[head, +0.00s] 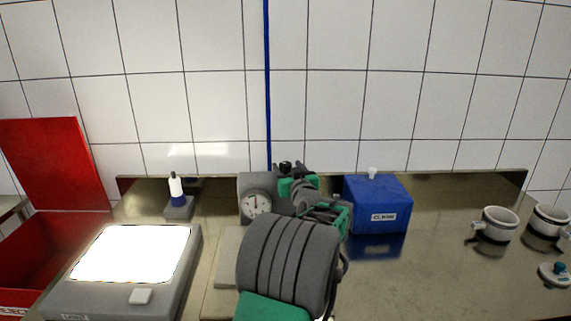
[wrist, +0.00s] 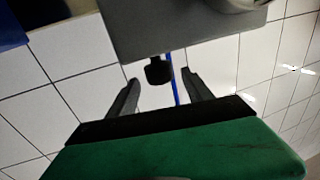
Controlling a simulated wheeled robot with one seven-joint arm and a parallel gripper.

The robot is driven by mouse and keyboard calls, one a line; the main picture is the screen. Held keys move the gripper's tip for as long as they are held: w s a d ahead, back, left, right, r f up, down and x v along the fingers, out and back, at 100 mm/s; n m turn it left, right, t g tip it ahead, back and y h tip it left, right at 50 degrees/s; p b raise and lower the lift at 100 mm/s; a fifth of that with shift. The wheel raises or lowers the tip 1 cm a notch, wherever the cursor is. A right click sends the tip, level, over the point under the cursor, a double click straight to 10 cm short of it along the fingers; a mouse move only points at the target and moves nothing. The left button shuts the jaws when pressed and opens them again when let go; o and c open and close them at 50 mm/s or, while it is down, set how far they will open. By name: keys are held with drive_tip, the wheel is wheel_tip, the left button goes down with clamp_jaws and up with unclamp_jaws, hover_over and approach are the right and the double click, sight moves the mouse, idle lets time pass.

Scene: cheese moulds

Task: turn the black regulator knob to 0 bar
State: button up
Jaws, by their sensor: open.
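The regulator is a grey block (head: 246,184) with a round white gauge (head: 257,205) on its front, standing against the back wall. The gauge needle points roughly upward; its figures are too small to read. The black knob (head: 285,167) shows at the block's upper right, partly hidden by my gripper (head: 299,187). In the wrist view the black knob (wrist: 157,70) sticks out of the grey block (wrist: 165,28). There my gripper (wrist: 161,77) is open, one finger on each side of the knob, with visible gaps. I cannot tell how deep the fingertips reach.
A blue box (head: 377,205) stands close right of my gripper. My arm hides the counter in front of the regulator. A light table (head: 190,255), a small bottle (head: 176,190) and a red bin (head: 50,240) are left. White moulds (head: 497,226) stand right, with bare counter (head: 440,225) between.

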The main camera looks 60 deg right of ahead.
drive_tip(key=shift+x, duration=1.45)
drive_tip(key=shift+c, duration=0.5)
clamp_jaws()
